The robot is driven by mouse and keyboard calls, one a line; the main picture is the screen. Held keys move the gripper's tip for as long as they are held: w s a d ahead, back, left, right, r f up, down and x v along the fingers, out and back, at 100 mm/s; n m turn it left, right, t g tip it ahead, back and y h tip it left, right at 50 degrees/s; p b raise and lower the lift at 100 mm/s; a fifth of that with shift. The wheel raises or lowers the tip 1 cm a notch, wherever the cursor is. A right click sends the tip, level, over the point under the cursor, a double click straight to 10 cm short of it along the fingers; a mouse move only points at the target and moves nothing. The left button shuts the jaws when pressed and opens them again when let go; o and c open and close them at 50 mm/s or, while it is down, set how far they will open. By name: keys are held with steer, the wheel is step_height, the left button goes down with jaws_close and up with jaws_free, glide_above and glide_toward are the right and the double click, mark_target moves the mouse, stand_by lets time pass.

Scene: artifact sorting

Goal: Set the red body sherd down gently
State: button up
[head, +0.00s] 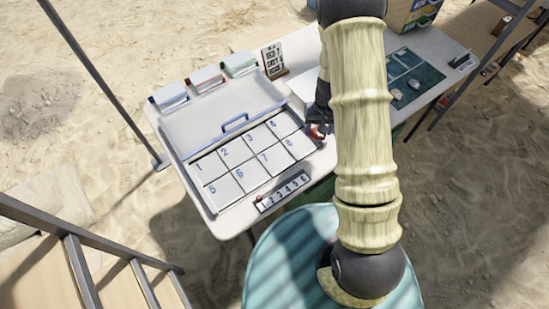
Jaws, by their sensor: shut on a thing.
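My gripper (318,124) is at the right end of the numbered tray, partly hidden by my own arm. It is shut on the red body sherd (317,132), a small reddish piece showing at the fingertips. The sherd is close to compartment 8 of the white tray (205,203), at its right edge. I cannot tell whether the sherd touches the tray or is held just above it. The compartments carry numbers 1 to 8 in two rows, and the lid with a blue handle (235,122) stands open behind them.
A numbered strip (283,193) lies at the tray's front, with a small reddish bit at its left end. Small bins (207,80) and a lettered sign (273,60) stand behind. A green mat (425,75) with pale pieces lies right of my arm.

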steer(key=s+a+f+m+b, duration=0.1)
steer(key=s+a+m+b, duration=0.1)
steer(key=a+m, duration=0.7)
steer(key=a, duration=0.4)
steer(key=shift+s+f+m, duration=0.15)
steer(key=shift+m, duration=0.25)
steer(key=shift+f, duration=3.15)
